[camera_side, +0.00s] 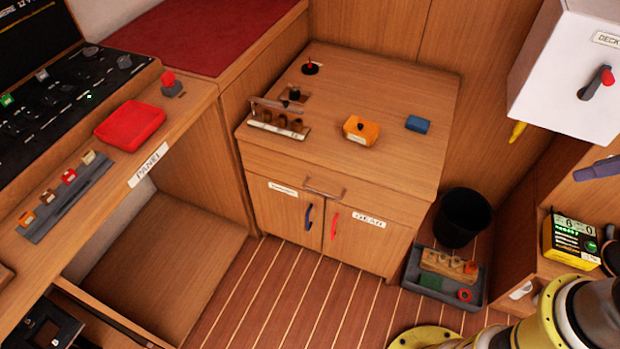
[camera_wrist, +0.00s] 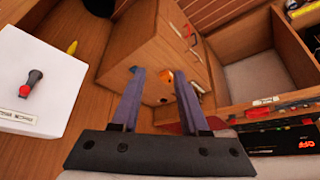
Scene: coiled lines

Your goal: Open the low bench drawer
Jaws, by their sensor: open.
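A low wooden bench cabinet (camera_side: 345,130) stands at the middle of the side view. Its front has a shallow drawer (camera_side: 390,203) under the top, with a metal bar handle (camera_side: 325,190); the drawer looks shut flush. Below are two labelled doors with a blue handle (camera_side: 308,218) and a red handle (camera_side: 334,226). I cannot tell for sure that this is the named drawer. My gripper (camera_wrist: 160,74) is open and empty, its two purple fingers apart. In the wrist view the cabinet (camera_wrist: 145,48) lies beyond the fingertips.
A white box with a lever (camera_side: 545,70) hangs at the right. A black bin (camera_side: 462,217) and grey tray (camera_side: 415,290) stand right of the cabinet. An orange block (camera_side: 362,130) and blue block (camera_side: 417,123) lie on top. The floor (camera_side: 290,300) before it is clear.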

